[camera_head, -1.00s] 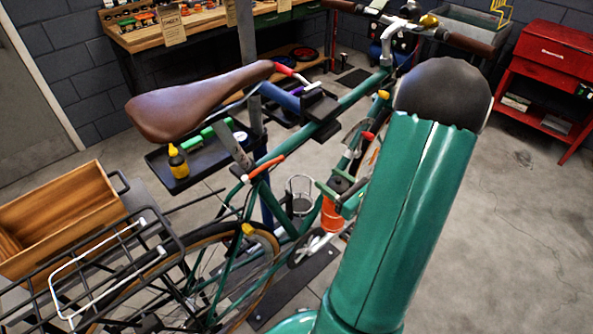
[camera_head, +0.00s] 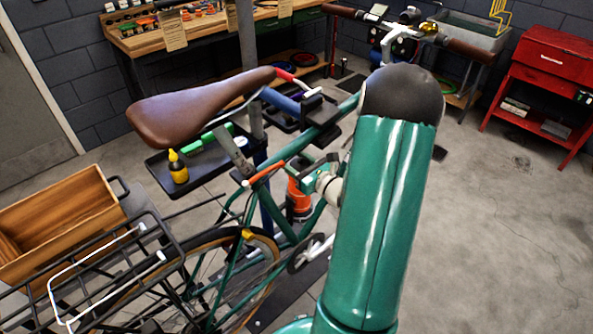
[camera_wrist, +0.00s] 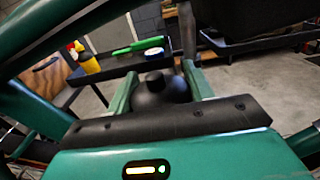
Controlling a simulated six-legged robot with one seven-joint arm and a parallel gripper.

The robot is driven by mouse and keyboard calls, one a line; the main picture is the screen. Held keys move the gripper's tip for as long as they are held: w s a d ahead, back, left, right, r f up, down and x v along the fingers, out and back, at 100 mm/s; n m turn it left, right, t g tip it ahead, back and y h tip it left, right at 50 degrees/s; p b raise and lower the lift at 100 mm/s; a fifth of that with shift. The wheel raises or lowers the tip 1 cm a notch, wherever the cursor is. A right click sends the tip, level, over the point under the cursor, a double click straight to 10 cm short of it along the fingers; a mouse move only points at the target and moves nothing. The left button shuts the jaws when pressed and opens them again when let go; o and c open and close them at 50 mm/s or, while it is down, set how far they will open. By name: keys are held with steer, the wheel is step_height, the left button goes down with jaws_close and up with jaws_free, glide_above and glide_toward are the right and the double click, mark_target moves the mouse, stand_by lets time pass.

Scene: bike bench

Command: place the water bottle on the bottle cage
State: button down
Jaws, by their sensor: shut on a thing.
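The water bottle (camera_head: 297,203) is orange and looks close to upright inside the bike frame, beside the blue stand post. My gripper (camera_head: 303,173) is shut on its upper end, reaching in from the right. In the wrist view the bottle's black cap (camera_wrist: 160,88) sits between the two green fingers of my gripper (camera_wrist: 162,82). The bottle cage is hard to make out now, behind or around the bottle's lower part. I cannot tell whether the bottle is seated in the cage or only in line with it.
The green bike frame (camera_head: 285,232) surrounds my gripper closely, with the brown saddle (camera_head: 195,107) above left. A black tray (camera_head: 205,160) holds a yellow bottle (camera_head: 178,168). A wooden crate (camera_head: 60,215) is at left. A red cabinet (camera_head: 545,75) stands right, with open floor before it.

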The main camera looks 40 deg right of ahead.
steer(key=shift+f, duration=1.65)
steer(key=shift+s, duration=0.1)
steer(key=shift+f, duration=0.2)
steer(key=c, duration=0.6)
jaws_free()
steer(key=shift+r, duration=0.1)
steer(key=shift+s+d+r, duration=0.1)
steer(key=s, duration=1.1)
steer(key=shift+s+d, duration=0.1)
steer(key=shift+s, duration=0.3)
